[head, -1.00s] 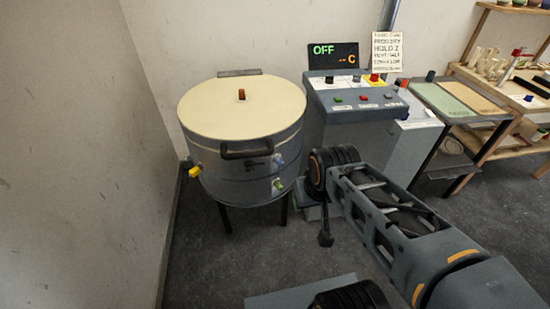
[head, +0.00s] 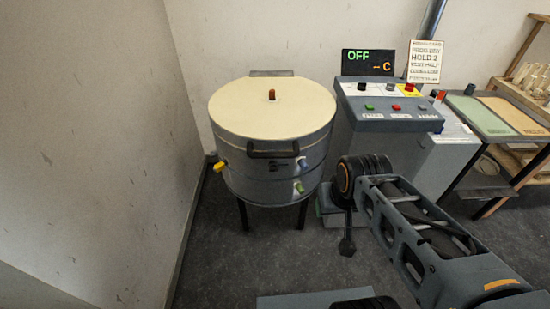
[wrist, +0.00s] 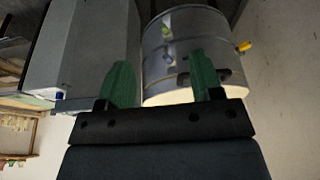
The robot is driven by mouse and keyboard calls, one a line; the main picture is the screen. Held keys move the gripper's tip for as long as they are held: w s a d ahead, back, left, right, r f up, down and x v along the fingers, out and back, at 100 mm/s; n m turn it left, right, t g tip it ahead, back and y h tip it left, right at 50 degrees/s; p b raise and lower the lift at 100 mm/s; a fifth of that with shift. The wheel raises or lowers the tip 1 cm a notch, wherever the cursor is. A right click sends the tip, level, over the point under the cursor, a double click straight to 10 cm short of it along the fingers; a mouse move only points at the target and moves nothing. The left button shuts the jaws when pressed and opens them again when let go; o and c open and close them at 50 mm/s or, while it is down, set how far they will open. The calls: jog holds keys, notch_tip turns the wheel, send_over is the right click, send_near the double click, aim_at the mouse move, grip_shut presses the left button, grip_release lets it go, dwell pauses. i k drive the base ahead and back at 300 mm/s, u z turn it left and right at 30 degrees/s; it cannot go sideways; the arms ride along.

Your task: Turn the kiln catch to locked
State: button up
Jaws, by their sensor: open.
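The kiln (head: 270,110) is a round grey drum on dark legs with a cream lid, and the lid is closed. A black bar handle (head: 275,153) is on its front at the lid's edge. A small dark fitting below that handle may be the catch; its position is too small to tell. The kiln (wrist: 190,40) also shows upside down in the wrist view, beyond my gripper (wrist: 162,82). My gripper's two green fingers are wide apart with nothing between them, and they are apart from the kiln. I cannot make out my gripper in the head view.
A yellow knob (head: 220,166) sticks out at the kiln's left, with blue (head: 302,162) and green (head: 299,187) fittings at its right front. A control console (head: 388,105) stands close at the right, its display (head: 368,62) reading OFF.

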aim_at(273, 166)
jog(key=k, duration=0.5)
jog(key=u, duration=2.35)
jog(key=i, duration=1.35)
jog(key=z, duration=2.2)
